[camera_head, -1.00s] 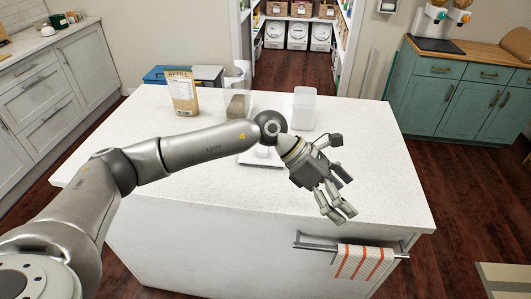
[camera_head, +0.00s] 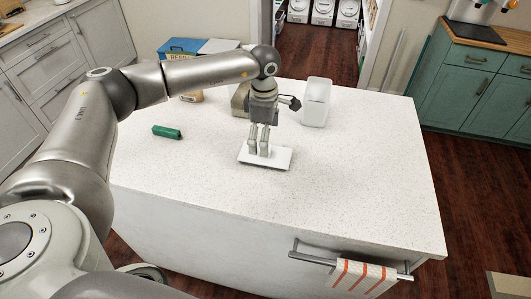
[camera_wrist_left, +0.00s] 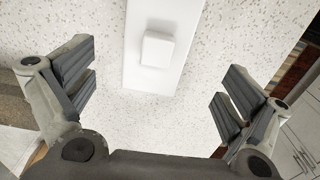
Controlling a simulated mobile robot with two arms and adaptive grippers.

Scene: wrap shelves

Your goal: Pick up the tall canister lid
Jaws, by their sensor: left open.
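The canister lid is a flat white rectangle (camera_head: 281,161) lying on the speckled white countertop, near its middle. In the left wrist view the lid (camera_wrist_left: 136,80) has a raised white block (camera_wrist_left: 158,50) on top. My left gripper (camera_head: 259,152) points down over the lid, its fingers hiding part of it in the head view. In the left wrist view my left gripper (camera_wrist_left: 158,82) is open, with fingers spread to either side of the lid and nothing between them in contact. My right gripper is not in view.
A pale open canister (camera_head: 316,104) stands behind the lid to the right. A brown-filled container (camera_head: 240,99) and a bag (camera_head: 192,96) are partly behind my arm. A green object (camera_head: 167,132) lies left. A blue box (camera_head: 180,48) is farther back. The counter's right side is clear.

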